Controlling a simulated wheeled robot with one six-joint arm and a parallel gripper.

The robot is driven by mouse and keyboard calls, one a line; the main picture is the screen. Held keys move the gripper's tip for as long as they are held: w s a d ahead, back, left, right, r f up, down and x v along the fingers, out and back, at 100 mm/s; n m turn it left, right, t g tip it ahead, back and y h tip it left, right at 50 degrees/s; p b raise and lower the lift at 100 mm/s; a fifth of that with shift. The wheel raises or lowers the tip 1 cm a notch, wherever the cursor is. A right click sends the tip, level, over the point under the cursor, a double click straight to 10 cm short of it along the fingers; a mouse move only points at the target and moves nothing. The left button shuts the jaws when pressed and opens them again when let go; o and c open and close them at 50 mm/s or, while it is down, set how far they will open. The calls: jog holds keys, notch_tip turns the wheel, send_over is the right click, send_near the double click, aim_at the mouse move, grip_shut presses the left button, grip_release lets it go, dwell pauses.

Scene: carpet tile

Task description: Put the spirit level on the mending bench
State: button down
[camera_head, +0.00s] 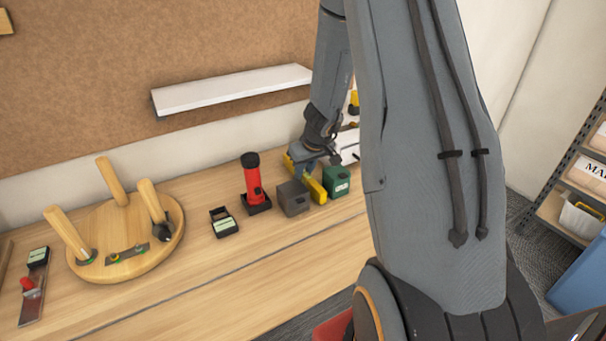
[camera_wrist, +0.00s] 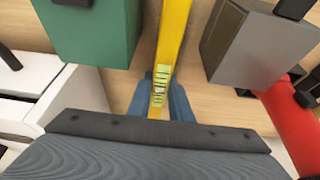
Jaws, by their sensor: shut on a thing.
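The yellow spirit level (camera_head: 316,189) is at the back right of the wooden bench (camera_head: 215,262), between a grey box and a green box. My gripper (camera_head: 308,158) is over its far part, partly hidden behind my arm. In the wrist view, the level (camera_wrist: 174,35) runs upward from between the blue fingers of my gripper (camera_wrist: 160,98), with its green vial near them. The gripper is shut on the level. I cannot tell whether the level touches the bench top. No label shows whether this is the mending bench.
The grey box (camera_head: 293,198) and green box (camera_head: 336,180) stand close on either side. A red flashlight (camera_head: 252,183) stands left of the grey box. An upturned round stool (camera_head: 125,240) lies further left. A white shelf (camera_head: 230,90) is on the wall above.

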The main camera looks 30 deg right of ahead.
jog(key=shift+f, duration=0.1)
jog(key=c, duration=1.6)
grip_release()
jog(key=v, duration=1.2)
jog(key=s+a+g, duration=0.1)
jog(key=s+a, duration=0.4)
jog(key=s, duration=0.1)
jog(key=s+a+r, duration=0.1)
jog(key=s+a, duration=0.5)
jog(key=s+a+r+g, duration=0.1)
jog(key=s+a, duration=0.5)
jog(key=shift+s+a+r+g+p, duration=0.1)
jog(key=shift+s+a+g+p, duration=0.05)
jog(key=shift+a+g+p, duration=0.15)
